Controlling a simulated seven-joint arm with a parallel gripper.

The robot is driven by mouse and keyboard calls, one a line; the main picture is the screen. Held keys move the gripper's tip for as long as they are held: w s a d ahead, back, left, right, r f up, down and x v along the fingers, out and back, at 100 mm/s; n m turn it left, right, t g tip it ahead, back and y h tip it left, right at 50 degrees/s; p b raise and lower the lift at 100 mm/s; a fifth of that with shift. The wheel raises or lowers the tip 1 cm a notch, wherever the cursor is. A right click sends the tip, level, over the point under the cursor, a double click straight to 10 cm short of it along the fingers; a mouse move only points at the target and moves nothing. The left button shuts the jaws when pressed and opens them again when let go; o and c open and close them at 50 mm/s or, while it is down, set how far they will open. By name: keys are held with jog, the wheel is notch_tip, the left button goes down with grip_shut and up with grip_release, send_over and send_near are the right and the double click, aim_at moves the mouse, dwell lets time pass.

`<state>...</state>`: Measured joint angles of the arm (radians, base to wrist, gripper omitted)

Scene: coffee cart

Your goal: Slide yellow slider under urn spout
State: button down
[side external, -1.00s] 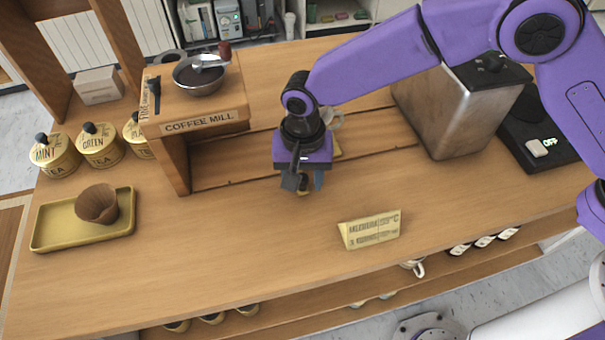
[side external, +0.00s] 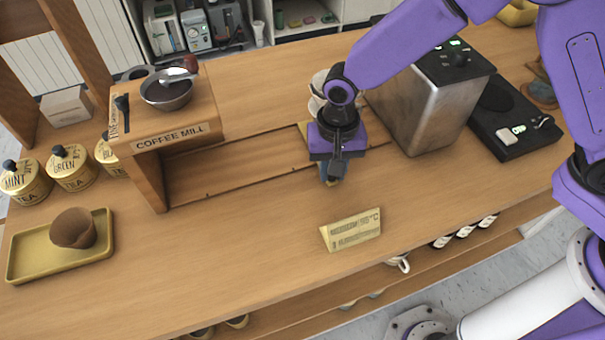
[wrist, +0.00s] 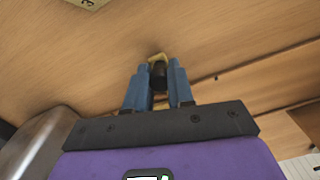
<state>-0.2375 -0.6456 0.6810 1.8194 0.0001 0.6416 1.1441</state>
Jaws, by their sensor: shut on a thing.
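The yellow slider (side external: 304,130) sits in the long groove in the counter, mostly hidden under my gripper. A white cup (side external: 318,88) stands behind my gripper, apparently on the slider. My gripper (side external: 332,180) points down and is shut on the slider's dark knob. In the wrist view, the blue fingers of my gripper (wrist: 158,92) close around the knob (wrist: 158,72), with a bit of yellow slider (wrist: 157,57) showing beyond it. The metal urn (side external: 425,110) stands just right of my gripper. Its spout is hidden from view.
The wooden coffee mill stand (side external: 165,130) is at the groove's left end. A yellow sign (side external: 350,231) stands in front of my gripper. A yellow tray (side external: 30,255) with a brown filter (side external: 73,228) and several tea tins are at left.

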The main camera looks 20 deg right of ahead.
jog(key=d, duration=0.8)
jog(key=shift+w+d, duration=0.1)
jog(key=c, duration=1)
grip_release()
jog(key=shift+r, duration=0.2)
notch_tip(320, 180, up, 17)
jog(key=shift+r, duration=0.1)
